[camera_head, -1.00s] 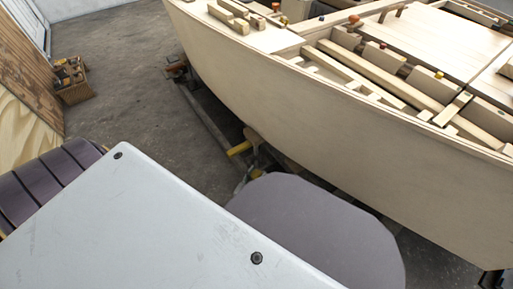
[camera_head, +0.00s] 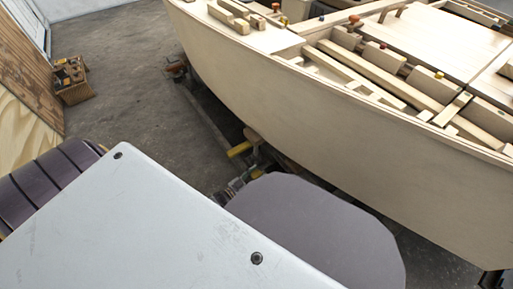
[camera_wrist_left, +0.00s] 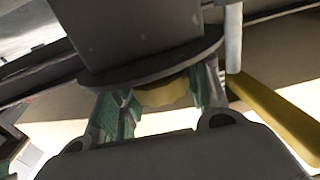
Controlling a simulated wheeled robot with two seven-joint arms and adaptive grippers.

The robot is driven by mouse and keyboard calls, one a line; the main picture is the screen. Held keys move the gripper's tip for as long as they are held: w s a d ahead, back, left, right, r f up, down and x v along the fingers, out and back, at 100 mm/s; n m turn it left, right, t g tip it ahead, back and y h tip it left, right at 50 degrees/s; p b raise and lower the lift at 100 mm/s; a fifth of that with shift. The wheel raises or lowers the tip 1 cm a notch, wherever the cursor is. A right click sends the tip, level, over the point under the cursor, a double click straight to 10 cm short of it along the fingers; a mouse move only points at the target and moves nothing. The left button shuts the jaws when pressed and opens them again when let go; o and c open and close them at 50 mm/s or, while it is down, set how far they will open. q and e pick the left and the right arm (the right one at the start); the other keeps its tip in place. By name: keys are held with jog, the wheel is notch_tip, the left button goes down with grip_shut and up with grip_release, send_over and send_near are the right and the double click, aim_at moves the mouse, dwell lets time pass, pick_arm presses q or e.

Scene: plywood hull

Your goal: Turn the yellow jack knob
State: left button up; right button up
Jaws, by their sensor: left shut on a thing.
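The yellow jack knob (camera_wrist_left: 165,92) shows in the left wrist view as a scalloped yellow edge below a dark round plate. My left gripper (camera_wrist_left: 163,98) has its green-padded fingers on both sides of the knob and is shut on it. The plate hides the rest of the knob. In the head view my left gripper (camera_head: 254,172) is small and partly hidden behind my own grey body parts, low beside the boat hull. My right gripper is in neither view.
The plywood hull (camera_head: 330,150) fills the right side, with loose wood pieces inside. A yellow bar (camera_wrist_left: 275,115) extends close beside the gripper and shows in the head view (camera_head: 240,149). The floor (camera_head: 130,75) between is clear.

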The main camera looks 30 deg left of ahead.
pick_arm(q)
jog(key=shift+m+g+h, duration=0.7)
jog(key=shift+m+h, duration=0.3)
jog(key=shift+h, duration=0.4)
jog(key=shift+m+g+h, duration=0.7)
jog(key=shift+m+h, duration=0.3)
jog(key=shift+h, duration=0.4)
jog(key=shift+m+g+h, duration=1.3)
jog(key=shift+g+h, duration=0.1)
jog(key=shift+h, duration=0.1)
jog(key=o, duration=1)
jog(key=shift+a, duration=0.1)
jog(key=shift+v, duration=5.9)
